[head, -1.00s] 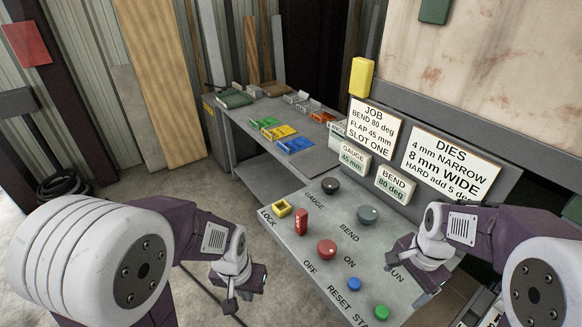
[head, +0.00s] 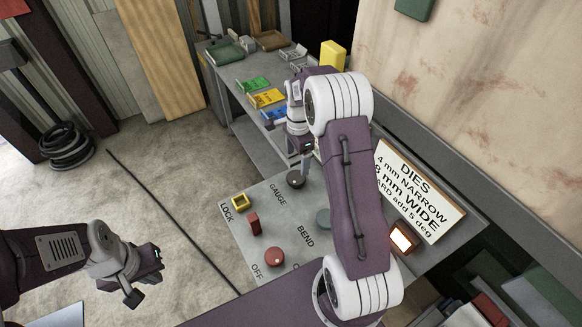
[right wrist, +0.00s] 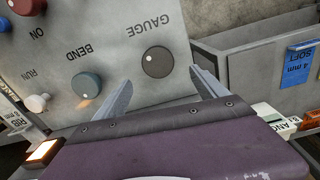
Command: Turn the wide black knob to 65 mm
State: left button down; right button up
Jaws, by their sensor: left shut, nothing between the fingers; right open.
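The wide black knob (head: 295,180), labelled GAUGE, sits on the grey control panel (head: 262,215) near its far left part. In the right wrist view the knob (right wrist: 157,62) shows a small pale dot on its face. My right gripper (head: 305,168) is above the knob, fingers pointing down. In the right wrist view its fingers (right wrist: 161,76) are spread wide with nothing between them, and the knob lies beyond and between the tips, apparently not touched. My left gripper (head: 145,280) is shut and empty, left of the panel. The gauge readout is hidden behind my right arm.
The blue-grey BEND knob (head: 324,218), red knob (head: 274,257), red switch (head: 254,224) and yellow LOCK piece (head: 240,202) are on the panel. A lit lamp (head: 401,237) and the DIES sign (head: 420,190) stand right. A bench with coloured trays (head: 267,97) is behind.

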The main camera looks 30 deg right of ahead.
aim_at(296, 177)
jog(key=shift+s+a, duration=0.25)
jog(key=shift+a, duration=0.05)
notch_tip(296, 177, down, 8)
jog(key=p, duration=0.3)
jog(key=shift+w+d+r, duration=0.1)
jog(key=shift+d+r, duration=0.05)
jog(key=shift+f, duration=0.55)
jog(key=c, duration=1.4)
